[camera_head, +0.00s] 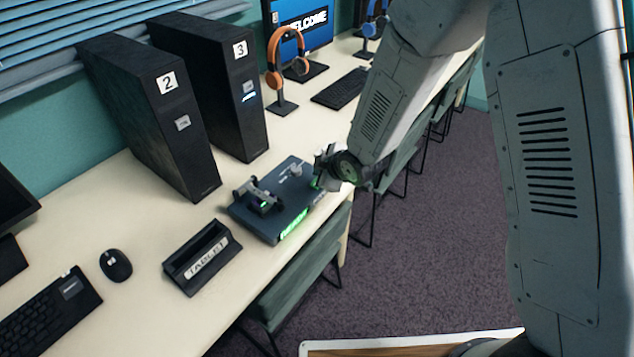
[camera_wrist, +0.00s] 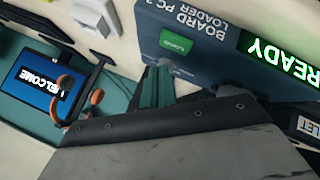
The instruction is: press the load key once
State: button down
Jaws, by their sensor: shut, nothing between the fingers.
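The loader (camera_head: 268,222) is a dark blue box on the table, with a green lit strip on its front side. In the wrist view the loader (camera_wrist: 205,75) reads "BOARD PC 2 LOADER", upside down, and its display (camera_wrist: 282,58) reads "READY" in green. The green load key (camera_wrist: 176,43) sits on the loader's face. My gripper (camera_head: 322,172) is at the loader's right end in the head view. In the wrist view the narrow tip of my gripper (camera_wrist: 160,68) is shut and empty, just below the key in the picture. I cannot tell whether it touches the loader.
A metal fixture (camera_head: 262,196) stands on the loader. Two black towers, numbered 2 (camera_head: 165,120) and 3 (camera_head: 235,90), stand behind. A tablet stand (camera_head: 203,272) is in front left. An orange headphone stand (camera_head: 282,90) is farther back. A chair (camera_head: 300,285) is below the table edge.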

jog(key=shift+f, duration=0.65)
jog(key=shift+f, duration=0.15)
dwell(1.5)
jog(key=shift+f, duration=0.25)
jog(key=shift+f, duration=0.4)
dwell(0.6)
jog(key=shift+r, duration=0.85)
jog(key=shift+r, duration=2.5)
